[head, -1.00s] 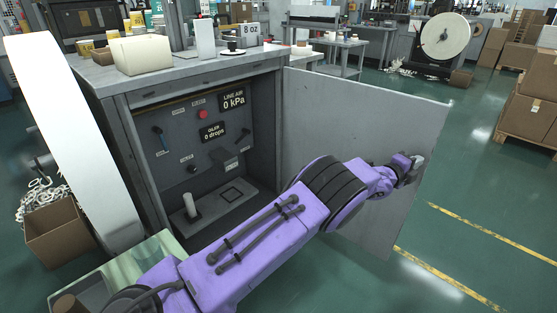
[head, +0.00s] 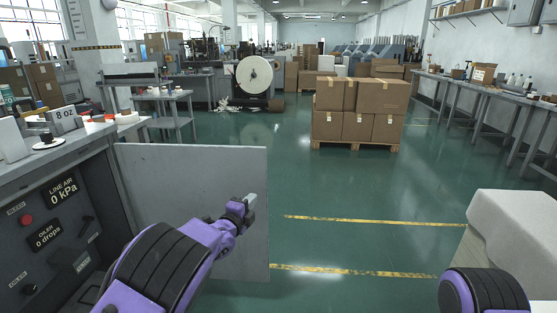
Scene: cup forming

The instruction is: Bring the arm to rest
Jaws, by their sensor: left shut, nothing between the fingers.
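My left arm comes in from the lower left, purple with black bands. Its gripper (head: 251,202) is small in the picture, shut and empty, in front of the right part of the open grey cabinet door (head: 185,180). I cannot tell whether it touches the door. Part of my right arm shows at the bottom right edge; its gripper is out of view.
The open machine cabinet (head: 62,215) with its gauges stands at the left. A pallet of cardboard boxes (head: 358,100) stands ahead. A long workbench (head: 500,90) lines the right wall. A white block (head: 515,225) is at lower right. The green floor between is clear.

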